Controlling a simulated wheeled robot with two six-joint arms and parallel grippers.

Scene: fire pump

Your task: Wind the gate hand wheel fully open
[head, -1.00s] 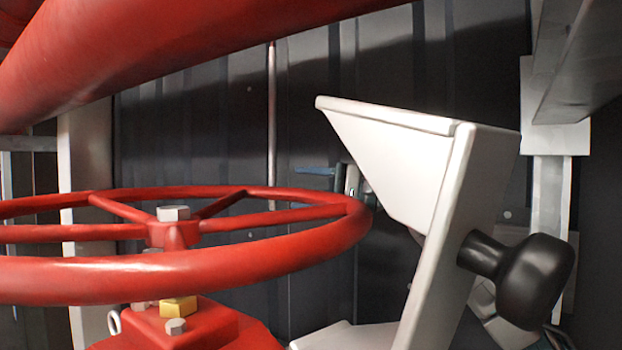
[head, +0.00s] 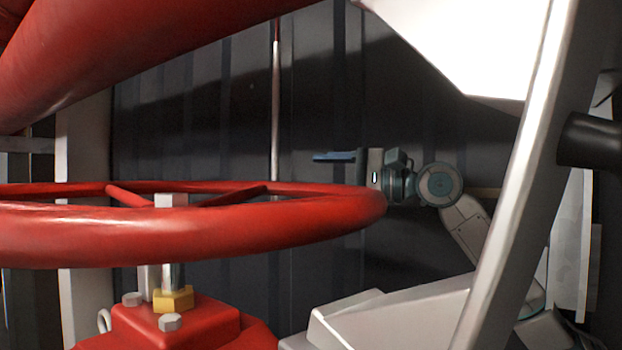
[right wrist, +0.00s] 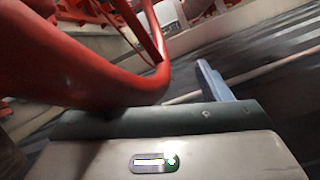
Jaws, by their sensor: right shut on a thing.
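The red hand wheel (head: 300,221) lies level across the left and middle of the head view. Its hub carries a pale hex nut (head: 171,200) and sits above a yellow nut (head: 173,299) on the red valve body (head: 135,325). My right gripper (head: 334,157) is at the wheel's far right rim. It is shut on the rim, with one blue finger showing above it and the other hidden. In the right wrist view, the red rim (right wrist: 110,88) passes close by the blue finger (right wrist: 213,82). My left gripper is not in view.
A large red pipe (head: 130,60) crosses above the wheel at upper left. A white angled frame (head: 520,180) with a black knob (head: 592,141) stands close at right, in front of my right arm. A dark ribbed wall (head: 220,130) is behind.

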